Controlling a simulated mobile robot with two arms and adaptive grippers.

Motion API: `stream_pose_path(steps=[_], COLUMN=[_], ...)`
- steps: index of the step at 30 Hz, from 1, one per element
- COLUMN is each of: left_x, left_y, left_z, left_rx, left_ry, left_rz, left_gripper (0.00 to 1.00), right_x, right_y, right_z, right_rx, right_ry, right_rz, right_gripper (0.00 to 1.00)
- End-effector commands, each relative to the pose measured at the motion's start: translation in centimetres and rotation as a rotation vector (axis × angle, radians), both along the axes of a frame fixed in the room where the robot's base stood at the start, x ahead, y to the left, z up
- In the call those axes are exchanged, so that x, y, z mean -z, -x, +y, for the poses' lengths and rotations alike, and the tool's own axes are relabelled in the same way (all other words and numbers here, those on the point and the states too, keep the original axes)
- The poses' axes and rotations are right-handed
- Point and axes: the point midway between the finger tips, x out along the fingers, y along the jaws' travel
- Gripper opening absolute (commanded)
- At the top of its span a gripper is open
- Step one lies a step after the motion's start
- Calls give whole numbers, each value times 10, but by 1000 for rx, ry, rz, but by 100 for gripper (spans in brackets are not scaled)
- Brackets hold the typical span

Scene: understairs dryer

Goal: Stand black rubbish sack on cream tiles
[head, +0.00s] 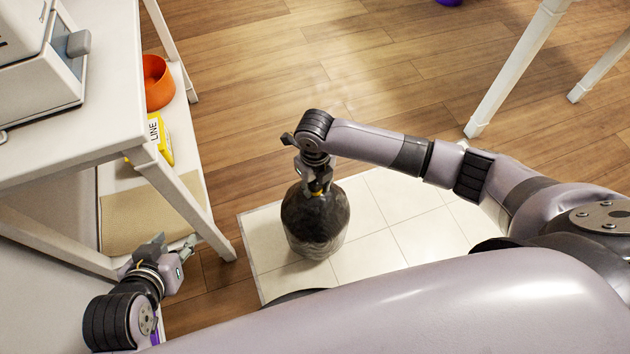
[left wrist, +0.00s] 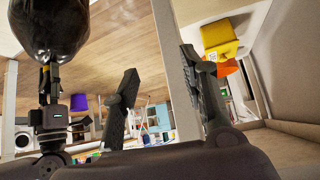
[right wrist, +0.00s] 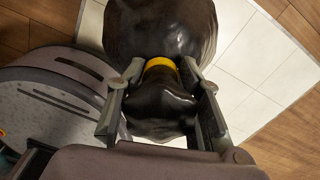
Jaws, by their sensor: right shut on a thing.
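The black rubbish sack (head: 316,225) is upright over the cream tiles (head: 385,250), near their left part. My right gripper (head: 317,186) is above it, shut on its gathered neck. In the right wrist view the fingers of my right gripper (right wrist: 158,75) flank the neck by a yellow tie (right wrist: 160,64), with the sack (right wrist: 160,30) bulging beyond. I cannot tell whether its base touches the tiles. My left gripper (head: 174,246) is open and empty beside the white shelf unit. In the left wrist view the sack (left wrist: 50,25) shows at the upper left.
The white shelf unit (head: 90,130) stands at the left, holding an orange bowl (head: 157,82) and a yellow box (head: 160,140) on its lower shelf. White table legs (head: 512,72) stand at the upper right. Wooden floor (head: 250,90) beyond the tiles is clear.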

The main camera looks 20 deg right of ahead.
Motion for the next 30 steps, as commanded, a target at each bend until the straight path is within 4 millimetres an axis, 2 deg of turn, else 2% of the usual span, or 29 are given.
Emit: stream_pose_path(steps=[12, 28, 29, 30], left_x=[-34, -42, -42, -43], left_y=[-41, -46, -47, -47], left_z=[-16, -18, -19, -19], left_rx=[20, 22, 22, 22], left_ry=[59, 69, 70, 70], left_rz=[-260, -306, -310, -311], left_gripper=[40, 40, 40, 40], right_x=[30, 35, 37, 37], right_y=[-2, -2, 0, 0], right_z=[1, 1, 0, 0], right_rx=[-1, -1, -1, -1], right_ry=[-2, -2, 0, 0], right_rz=[-4, -4, 0, -1], right_gripper=[0, 0, 33, 36])
